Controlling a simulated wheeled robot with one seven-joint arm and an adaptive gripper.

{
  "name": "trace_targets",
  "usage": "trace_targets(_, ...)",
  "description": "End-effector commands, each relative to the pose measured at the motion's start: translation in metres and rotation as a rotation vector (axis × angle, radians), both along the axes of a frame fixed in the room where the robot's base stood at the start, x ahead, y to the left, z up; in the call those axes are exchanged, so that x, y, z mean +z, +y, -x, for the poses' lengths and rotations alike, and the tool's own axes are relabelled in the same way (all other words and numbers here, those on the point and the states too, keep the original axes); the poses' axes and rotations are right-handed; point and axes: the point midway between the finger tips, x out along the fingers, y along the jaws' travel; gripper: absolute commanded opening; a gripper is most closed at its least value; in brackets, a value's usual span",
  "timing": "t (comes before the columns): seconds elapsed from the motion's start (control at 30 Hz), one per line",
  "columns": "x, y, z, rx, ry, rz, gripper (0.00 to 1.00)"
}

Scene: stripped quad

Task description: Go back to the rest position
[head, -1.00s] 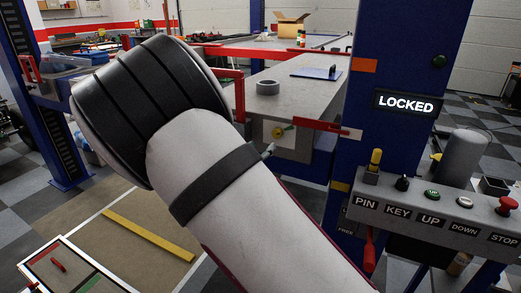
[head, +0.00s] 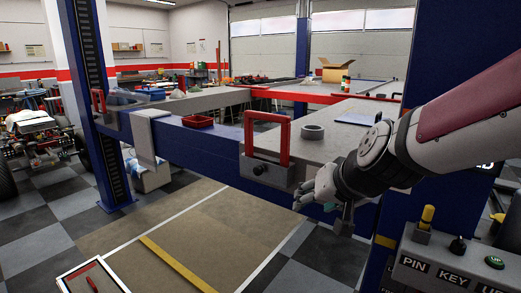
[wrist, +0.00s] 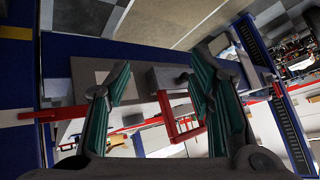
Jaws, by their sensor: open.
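My gripper (head: 325,200) hangs in the right half of the head view, in front of the grey workbench top (head: 335,140) and the blue lift column. In the wrist view my gripper (wrist: 160,95) shows two teal-padded fingers spread wide apart with nothing between them. The red handle (head: 270,140) on its grey block stands just left of the gripper in the head view. In the wrist view the red handle (wrist: 183,118) shows beyond the fingers; I cannot tell the exact gap.
A control panel with PIN, KEY and UP labels (head: 445,262) is at lower right. A grey tape roll (head: 312,132) and a red tray (head: 198,121) lie behind. A blue post (head: 100,110) stands at left. The brown floor area (head: 180,225) is mostly clear, with a yellow strip (head: 175,262).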

Motion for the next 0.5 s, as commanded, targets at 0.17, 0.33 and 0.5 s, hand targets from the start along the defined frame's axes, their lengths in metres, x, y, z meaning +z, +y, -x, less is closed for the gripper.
trace_targets(0.17, 0.016, -0.017, 0.084, 0.076, 0.099, 0.031, 0.49)
trace_targets(0.33, 0.013, -0.041, 0.165, 0.095, 0.213, 0.125, 0.49)
trace_targets(0.5, 0.005, -0.065, 0.224, 0.065, 0.307, 0.222, 0.49)
